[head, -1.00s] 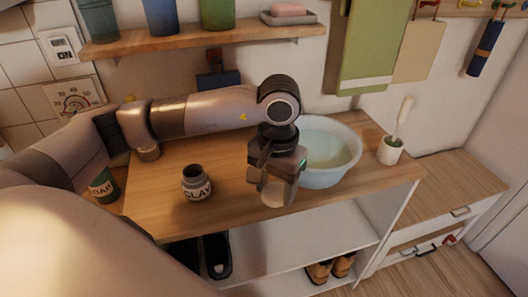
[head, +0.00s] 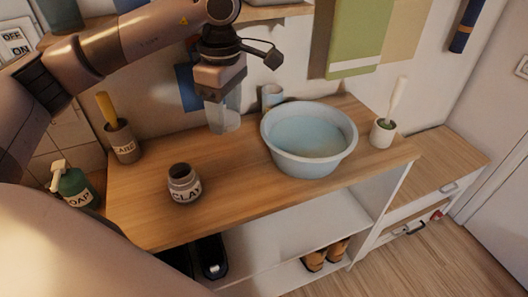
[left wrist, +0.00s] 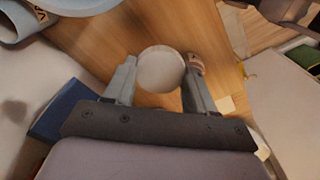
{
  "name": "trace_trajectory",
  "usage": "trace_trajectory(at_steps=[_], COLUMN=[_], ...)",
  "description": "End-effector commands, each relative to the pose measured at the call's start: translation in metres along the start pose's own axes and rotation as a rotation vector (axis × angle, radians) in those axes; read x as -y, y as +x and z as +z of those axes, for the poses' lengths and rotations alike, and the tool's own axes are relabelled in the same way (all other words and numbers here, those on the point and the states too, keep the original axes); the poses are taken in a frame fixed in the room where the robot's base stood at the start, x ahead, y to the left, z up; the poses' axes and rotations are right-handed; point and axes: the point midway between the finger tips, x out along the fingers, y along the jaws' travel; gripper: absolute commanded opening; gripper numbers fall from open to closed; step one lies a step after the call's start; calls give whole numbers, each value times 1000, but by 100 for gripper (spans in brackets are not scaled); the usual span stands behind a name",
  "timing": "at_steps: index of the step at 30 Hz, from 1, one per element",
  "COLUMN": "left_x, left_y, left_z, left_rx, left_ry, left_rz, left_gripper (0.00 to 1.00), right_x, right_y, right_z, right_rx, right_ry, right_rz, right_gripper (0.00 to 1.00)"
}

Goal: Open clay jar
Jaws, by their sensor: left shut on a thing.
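The clay jar (head: 184,186) stands upright on the wooden tabletop, its dark mouth uncovered and "CLAY" on its side. My left gripper (head: 224,125) is behind and to the right of the jar, above the back of the table and apart from the jar. In the left wrist view a round pale disc (left wrist: 160,69), which looks like a lid, sits between the fingers of this gripper, which is shut on it. The disc cannot be made out clearly in the head view.
A blue basin (head: 308,140) stands right of the jar, with a cup (head: 272,96) behind it. A brush holder (head: 383,132) is at the right end. A labelled pot (head: 123,142) and a soap bottle (head: 76,187) are at left. Bare tabletop surrounds the jar.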

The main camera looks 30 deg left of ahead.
Motion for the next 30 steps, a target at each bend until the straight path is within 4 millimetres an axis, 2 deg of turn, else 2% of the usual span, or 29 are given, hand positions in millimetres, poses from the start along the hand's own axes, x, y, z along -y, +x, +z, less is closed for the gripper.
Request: trace_trajectory(at_steps=[3,9,14,17,20,30], left_x=[-3,-3,-3,-2,-2,-2], left_y=[-15,-35,-44,-41,-26,64], left_z=[-12,-26,-31,-33,-33,-30], left_rx=[8,23,29,30,28,27], left_ry=[-261,-612,-764,-803,-812,-809], left_rz=[3,-2,-8,-10,-13,-14], left_gripper=[19,19,19,19,19,19], right_x=[0,0,0,0,0,0], right_y=[2,4,4,5,5,5], right_z=[3,5,6,6,6,5], right_rx=[0,0,0,0,0,-1], right_ry=[0,0,0,0,0,1], right_rz=[0,0,0,0,-1,-1], right_gripper=[98,98,98,98,98,98])
